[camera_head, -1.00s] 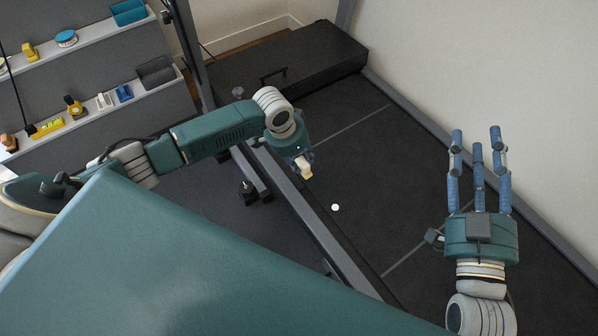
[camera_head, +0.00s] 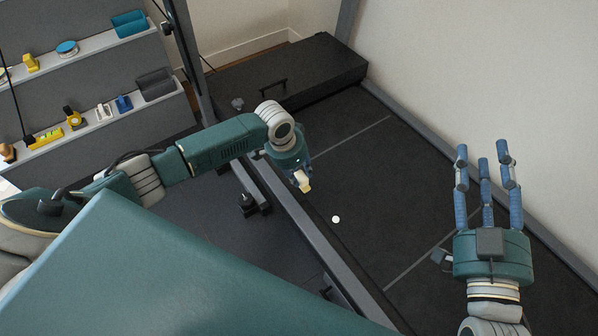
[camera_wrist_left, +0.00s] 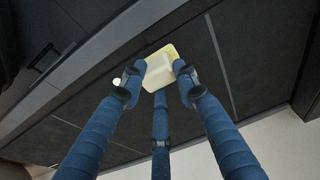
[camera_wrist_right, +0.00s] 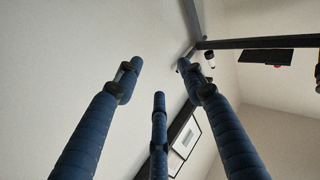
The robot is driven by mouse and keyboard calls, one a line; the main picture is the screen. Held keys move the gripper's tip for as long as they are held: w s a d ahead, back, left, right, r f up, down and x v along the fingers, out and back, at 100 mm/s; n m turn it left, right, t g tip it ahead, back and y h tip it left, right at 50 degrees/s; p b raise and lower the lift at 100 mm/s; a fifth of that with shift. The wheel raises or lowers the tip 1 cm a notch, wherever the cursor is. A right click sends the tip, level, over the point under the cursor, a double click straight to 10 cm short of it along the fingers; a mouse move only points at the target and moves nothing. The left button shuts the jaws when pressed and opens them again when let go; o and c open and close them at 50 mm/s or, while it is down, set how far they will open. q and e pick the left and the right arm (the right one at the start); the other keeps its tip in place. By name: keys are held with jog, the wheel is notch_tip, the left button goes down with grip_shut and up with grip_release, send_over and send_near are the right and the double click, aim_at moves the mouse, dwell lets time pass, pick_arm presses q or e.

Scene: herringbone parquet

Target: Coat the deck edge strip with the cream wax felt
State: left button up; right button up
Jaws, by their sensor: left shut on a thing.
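My left gripper (camera_head: 302,180) is shut on the cream wax felt (camera_head: 305,187), a small pale block with a yellowish face. In the left wrist view the felt (camera_wrist_left: 159,70) sits between the fingertips, over the dark deck. A long grey rail (camera_head: 318,242) runs along the near side of the black deck (camera_head: 390,165); I take the dark border just beyond it as the deck edge strip, but cannot tell its exact limits. The felt is near this border; contact cannot be told. My right gripper (camera_head: 484,160) is open and empty at the right, fingers spread.
A small white dot (camera_head: 336,219) shows right of the felt. A black raised box with a handle (camera_head: 273,80) stands at the deck's far end. Shelves with tools (camera_head: 75,119) are at the left. A pale wall (camera_head: 490,70) rises beyond the deck.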

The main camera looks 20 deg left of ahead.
pick_arm(q)
jog(key=shift+r+p, duration=0.15)
jog(key=shift+p, duration=0.15)
jog(key=shift+f, duration=0.3)
jog(key=x, duration=0.1)
jog(key=b+x, duration=0.2)
jog(key=shift+s+a+f, duration=0.15)
jog(key=shift+s+f, duration=0.1)
jog(key=shift+f, duration=0.05)
jog(key=x, duration=0.1)
jog(key=b+x, duration=0.1)
jog(key=x, duration=0.1)
jog(key=shift+s+a+f, duration=0.2)
jog(key=shift+s, duration=0.1)
jog(key=shift+f+b, duration=0.3)
jog(key=shift+b, duration=0.1)
pick_arm(e)
jog(key=s+r+t+y, duration=0.1)
jog(key=s+r+t, duration=0.3)
jog(key=r, duration=0.3)
jog(key=s+r+t+y, duration=0.2)
jog(key=s+r+t, duration=0.1)
jog(key=r, duration=0.3)
jog(key=shift+s+d+r+t, duration=0.2)
jog(key=shift+s+r+t, duration=0.2)
jog(key=shift+t, duration=0.1)
pick_arm(q)
jog(key=shift+f, duration=0.1)
